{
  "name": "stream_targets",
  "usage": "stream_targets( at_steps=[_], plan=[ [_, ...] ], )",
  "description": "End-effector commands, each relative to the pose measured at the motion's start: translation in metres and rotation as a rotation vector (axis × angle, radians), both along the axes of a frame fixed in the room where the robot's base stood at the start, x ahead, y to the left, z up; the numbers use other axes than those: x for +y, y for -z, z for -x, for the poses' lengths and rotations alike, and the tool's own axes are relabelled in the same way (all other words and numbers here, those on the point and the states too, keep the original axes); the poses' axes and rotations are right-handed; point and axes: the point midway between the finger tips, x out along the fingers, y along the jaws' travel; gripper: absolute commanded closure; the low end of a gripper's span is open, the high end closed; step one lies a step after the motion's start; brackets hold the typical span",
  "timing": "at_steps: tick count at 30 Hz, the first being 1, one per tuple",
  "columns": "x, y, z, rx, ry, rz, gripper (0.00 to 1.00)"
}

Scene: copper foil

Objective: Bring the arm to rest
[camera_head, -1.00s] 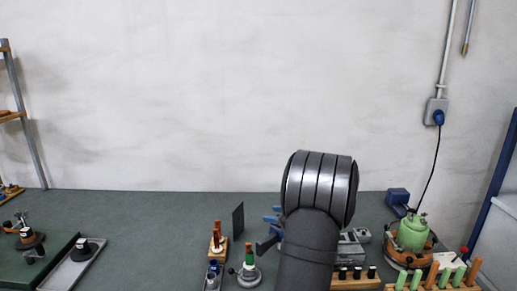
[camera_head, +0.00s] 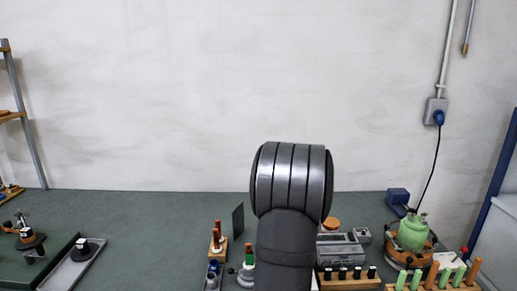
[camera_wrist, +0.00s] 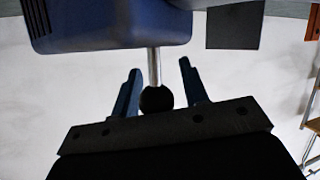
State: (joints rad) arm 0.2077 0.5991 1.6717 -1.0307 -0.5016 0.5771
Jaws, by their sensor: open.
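My arm rises from the bottom middle of the head view, with its thick grey ribbed joint (camera_head: 292,180) uppermost. My gripper is hidden behind the arm there. In the wrist view, my gripper (camera_wrist: 160,68) shows two blue fingers set apart, with nothing clasped between them. A blue housing (camera_wrist: 105,22) fills the upper left of that view. A metal rod ending in a black ball (camera_wrist: 158,99) reaches from it, appearing between the fingers. I cannot tell how far it is from them.
The green table (camera_head: 150,205) has free room at its back left. A thin dark panel (camera_head: 238,221) stands left of my arm. A green pot (camera_head: 412,233), a blue box (camera_head: 397,196) and a wooden rack (camera_head: 348,283) are to the right. A grey tray (camera_head: 72,268) lies left.

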Motion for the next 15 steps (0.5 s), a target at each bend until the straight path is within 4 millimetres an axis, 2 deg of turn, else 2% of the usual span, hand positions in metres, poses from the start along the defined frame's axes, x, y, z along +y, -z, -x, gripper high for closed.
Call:
stream_targets(
  at_steps=[15],
  plan=[
    [-0.0006, 0.0001, -0.0027, 0.0, 0.061, 0.0, 0.59]
  ],
)
